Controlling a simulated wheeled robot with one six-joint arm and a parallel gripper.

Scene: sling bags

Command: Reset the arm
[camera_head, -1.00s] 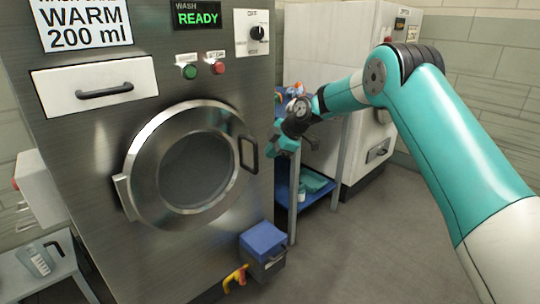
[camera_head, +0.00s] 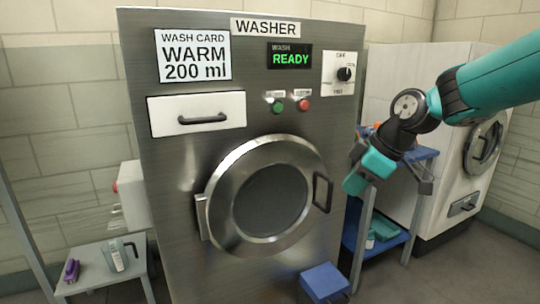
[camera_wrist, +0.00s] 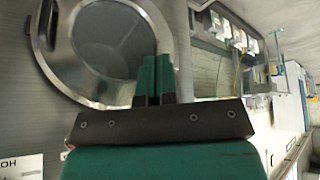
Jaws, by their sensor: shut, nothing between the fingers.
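My arm comes in from the upper right in the head view. My gripper (camera_head: 355,186) hangs at its end, to the right of the washer door's handle, apart from the washer as far as I can tell. In the wrist view my gripper (camera_wrist: 154,80) shows two teal fingers close together with nothing between them. The washer (camera_head: 170,165) is a steel cabinet with a round closed door (camera_head: 265,200). That door also shows in the wrist view (camera_wrist: 52,45), beyond the fingers. The washer's display reads READY and its card reads WARM 200 ml.
A blue shelf cart (camera_head: 418,154) with items on it stands right of the washer. A white machine (camera_head: 455,160) stands behind it. A blue box (camera_head: 323,282) is at the washer's lower right. A small table (camera_head: 98,272) at left holds a jug (camera_head: 121,255) and a purple item (camera_head: 72,270).

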